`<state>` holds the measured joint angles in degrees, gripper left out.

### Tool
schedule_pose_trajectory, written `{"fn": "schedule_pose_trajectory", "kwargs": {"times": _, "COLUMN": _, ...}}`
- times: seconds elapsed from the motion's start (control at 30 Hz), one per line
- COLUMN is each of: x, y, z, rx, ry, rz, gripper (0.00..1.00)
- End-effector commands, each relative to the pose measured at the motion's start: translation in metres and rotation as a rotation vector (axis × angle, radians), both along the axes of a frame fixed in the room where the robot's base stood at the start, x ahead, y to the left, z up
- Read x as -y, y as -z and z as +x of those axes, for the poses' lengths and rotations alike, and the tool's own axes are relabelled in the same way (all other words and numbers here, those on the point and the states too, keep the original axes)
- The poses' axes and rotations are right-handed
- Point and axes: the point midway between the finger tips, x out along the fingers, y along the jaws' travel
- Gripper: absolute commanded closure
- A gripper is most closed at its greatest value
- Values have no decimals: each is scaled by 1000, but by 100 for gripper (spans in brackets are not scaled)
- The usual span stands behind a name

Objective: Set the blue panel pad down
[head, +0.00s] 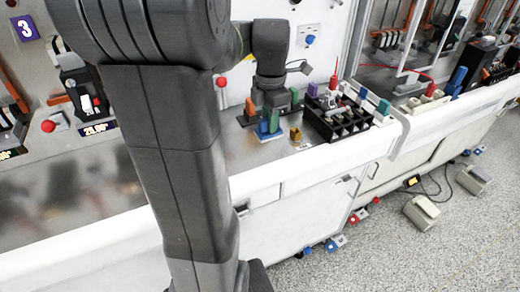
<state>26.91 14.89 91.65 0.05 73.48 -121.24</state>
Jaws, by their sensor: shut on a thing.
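The blue panel pad (266,130) is small in the head view, low between the jaws of my gripper (270,117). My gripper points down over the metal counter and is shut on the pad. The pad's lower end is at or just above the counter surface; I cannot tell whether it touches. The jaws hide part of the pad.
A black rack (338,117) with coloured pieces is further right. A red knob (48,126) and breaker switches sit at left. The counter's white front edge (290,168) is close. Bare metal lies left of my gripper.

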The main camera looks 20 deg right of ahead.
Motion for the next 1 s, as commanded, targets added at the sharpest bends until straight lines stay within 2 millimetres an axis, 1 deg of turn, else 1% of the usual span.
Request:
{"fn": "schedule_pose_trajectory", "kwargs": {"times": 0.03, "x": 0, "y": 11, "z": -1, "rx": -4, "ry": 0, "rz": 2, "gripper": 100}}
{"fn": "schedule_pose_trajectory", "kwargs": {"times": 0.1, "x": 0, "y": 23, "z": 0, "rx": -4, "ry": -1, "rz": 2, "gripper": 100}}
{"fn": "schedule_pose_trajectory", "kwargs": {"times": 0.27, "x": 0, "y": 39, "z": 0, "rx": -2, "ry": -2, "rz": 0, "gripper": 100}}
{"fn": "schedule_pose_trajectory", "kwargs": {"times": 0.5, "x": 0, "y": 71, "z": 0, "rx": -4, "ry": -3, "rz": 1, "gripper": 100}}
{"fn": "schedule_pose_trajectory", "kwargs": {"times": 0.6, "x": 0, "y": 76, "z": 0, "rx": -1, "ry": -3, "rz": -1, "gripper": 100}}
{"fn": "schedule_pose_trajectory", "kwargs": {"times": 0.9, "x": 0, "y": 79, "z": 1, "rx": 0, "ry": -3, "rz": -2, "gripper": 100}}
{"fn": "schedule_pose_trajectory", "kwargs": {"times": 0.93, "x": 0, "y": 79, "z": 0, "rx": 0, "ry": -3, "rz": -2, "gripper": 79}}
{"fn": "schedule_pose_trajectory", "kwargs": {"times": 1.0, "x": 0, "y": 78, "z": 1, "rx": 0, "ry": -3, "rz": -2, "gripper": 65}}
